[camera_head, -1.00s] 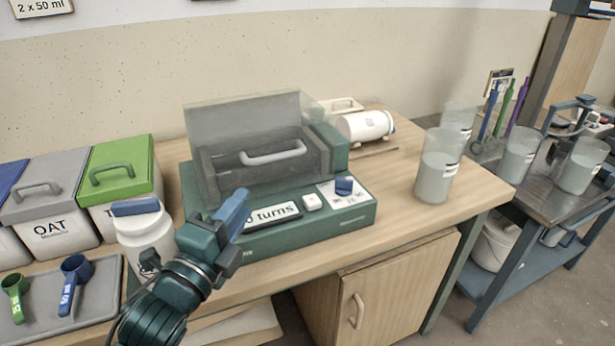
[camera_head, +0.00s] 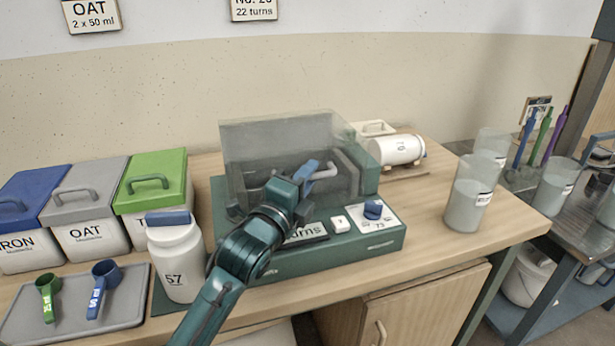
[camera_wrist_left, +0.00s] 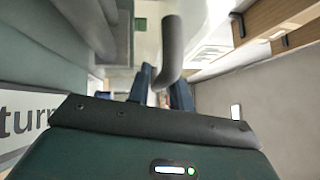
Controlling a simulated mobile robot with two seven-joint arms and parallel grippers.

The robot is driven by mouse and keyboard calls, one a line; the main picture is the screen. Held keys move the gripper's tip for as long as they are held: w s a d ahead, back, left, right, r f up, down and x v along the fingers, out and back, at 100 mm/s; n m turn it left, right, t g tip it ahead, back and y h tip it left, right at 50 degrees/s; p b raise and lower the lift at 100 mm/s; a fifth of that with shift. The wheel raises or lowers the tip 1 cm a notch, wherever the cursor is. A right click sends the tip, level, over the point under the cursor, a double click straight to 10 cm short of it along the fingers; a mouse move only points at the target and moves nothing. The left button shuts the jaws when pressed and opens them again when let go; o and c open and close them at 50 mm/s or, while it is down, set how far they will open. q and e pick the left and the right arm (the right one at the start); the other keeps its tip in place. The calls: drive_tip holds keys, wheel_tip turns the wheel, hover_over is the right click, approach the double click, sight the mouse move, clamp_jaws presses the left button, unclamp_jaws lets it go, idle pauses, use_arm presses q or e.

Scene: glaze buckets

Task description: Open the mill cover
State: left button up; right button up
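The mill (camera_head: 345,247) is a green machine on the wooden bench, with a turns display, a white button and a blue knob on its front. The cover's pale handle (camera_head: 328,172) is partly hidden behind my left gripper (camera_head: 308,172). In the left wrist view the grey handle (camera_wrist_left: 172,45) reaches down between the two blue fingers of the left gripper (camera_wrist_left: 165,85). The fingers are apart, and I cannot tell whether they touch it. My right gripper is out of view.
A white jar (camera_head: 176,262) with a blue lid stands left of the mill, beside a grey tray (camera_head: 128,318) with two scoops. Lidded bins (camera_head: 95,235) line the back left. A white cylinder (camera_head: 397,149) lies behind right; a clear beaker (camera_head: 468,195) stands at right.

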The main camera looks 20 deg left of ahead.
use_arm(q)
drive_tip(key=shift+w, duration=0.1)
drive_tip(key=shift+c, duration=0.4)
clamp_jaws()
